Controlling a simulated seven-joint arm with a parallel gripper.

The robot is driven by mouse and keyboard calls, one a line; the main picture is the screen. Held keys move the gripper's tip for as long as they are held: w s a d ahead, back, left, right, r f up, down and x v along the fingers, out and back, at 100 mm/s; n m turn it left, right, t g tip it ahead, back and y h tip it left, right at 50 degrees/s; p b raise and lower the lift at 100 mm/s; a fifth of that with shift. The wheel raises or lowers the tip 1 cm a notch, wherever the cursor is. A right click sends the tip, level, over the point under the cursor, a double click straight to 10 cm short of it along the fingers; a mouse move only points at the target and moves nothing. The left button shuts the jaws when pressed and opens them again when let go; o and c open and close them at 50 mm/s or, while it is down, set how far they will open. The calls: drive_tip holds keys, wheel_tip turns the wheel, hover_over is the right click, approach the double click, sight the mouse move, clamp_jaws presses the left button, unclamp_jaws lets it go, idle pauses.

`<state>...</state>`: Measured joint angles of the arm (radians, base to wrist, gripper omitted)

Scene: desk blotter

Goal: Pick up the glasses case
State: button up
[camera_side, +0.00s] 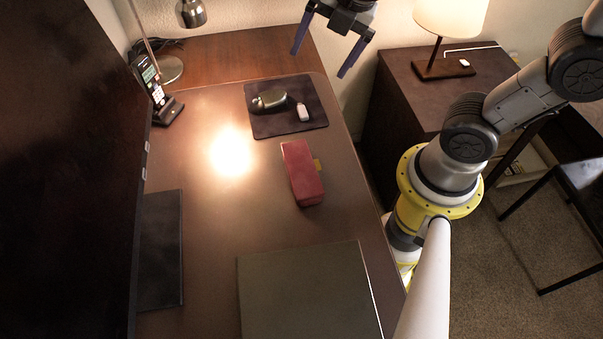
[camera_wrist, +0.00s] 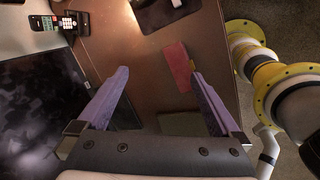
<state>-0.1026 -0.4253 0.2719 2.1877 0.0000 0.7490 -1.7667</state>
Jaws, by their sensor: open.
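The red glasses case (camera_side: 302,173) lies on the brown desk blotter, right of its middle, with a small yellow piece at its right edge. In the wrist view the case (camera_wrist: 178,66) lies beyond my gripper, nearer the right finger. My gripper (camera_side: 322,52) is open and empty, with its two purple fingers spread wide. It is high at the top of the side view, apart from the case. The wrist view shows the fingers (camera_wrist: 160,75) with nothing between them in their grasp.
A large monitor (camera_side: 65,160) stands at left, a lamp (camera_side: 450,18) at right. Blotter left of the case is clear.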

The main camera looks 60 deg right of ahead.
drive_tip(key=w+a+f+n+g, duration=0.35)
drive_tip(key=f+n, duration=0.25)
drive_tip(key=f, duration=0.4)
approach(298, 157)
drive_tip(key=shift+g, duration=0.35)
drive_tip(key=f, duration=0.5)
drive_tip(key=shift+w+a+f, duration=0.15)
drive_tip(key=shift+w+a, duration=0.1)
drive_tip(key=shift+w, duration=0.05)
drive_tip(key=shift+d+f, duration=0.1)
drive_tip(key=shift+f, duration=2.75)
drive_tip(key=shift+c, duration=0.2)
drive_tip(key=c, duration=1.3)
drive_tip(key=shift+o, duration=0.2)
drive_tip(key=shift+r, duration=0.15)
